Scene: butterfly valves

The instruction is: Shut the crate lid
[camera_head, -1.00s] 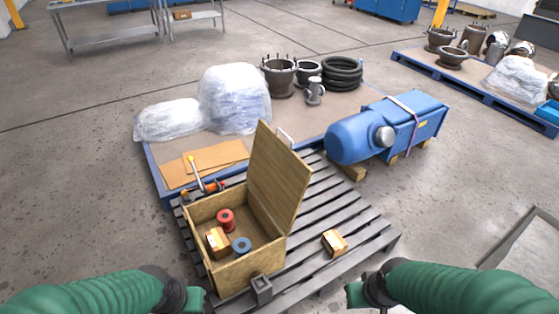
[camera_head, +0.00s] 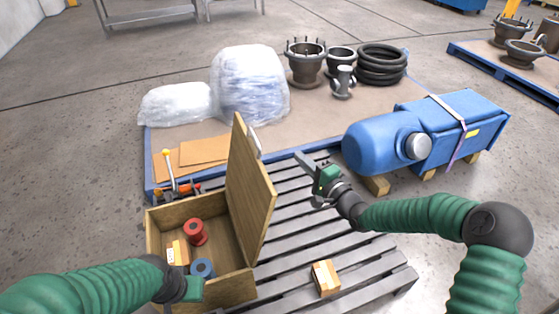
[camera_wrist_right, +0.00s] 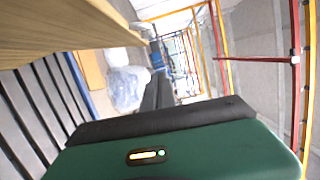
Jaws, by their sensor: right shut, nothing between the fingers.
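The wooden crate (camera_head: 158,217) stands on the grey slatted pallet. Its lid (camera_head: 250,195) stands open, roughly upright along the crate's right side. A red spool (camera_head: 196,232), a blue spool (camera_head: 202,268) and a small carton (camera_head: 177,253) lie inside. My right gripper (camera_head: 303,164) is shut and empty, to the right of the lid and apart from it in the head view. In the right wrist view the lid's wood (camera_wrist_right: 60,28) fills the upper left, close to the gripper. My left gripper (camera_head: 193,290) is over the crate's near side; its fingers cannot be made out.
A small carton (camera_head: 326,278) lies on the pallet slats (camera_head: 300,232) right of the crate. A blue motor (camera_head: 425,135) stands behind my right arm. Plastic-wrapped bundles (camera_head: 248,85) and pipe fittings (camera_head: 306,62) stand on the blue-edged platform behind.

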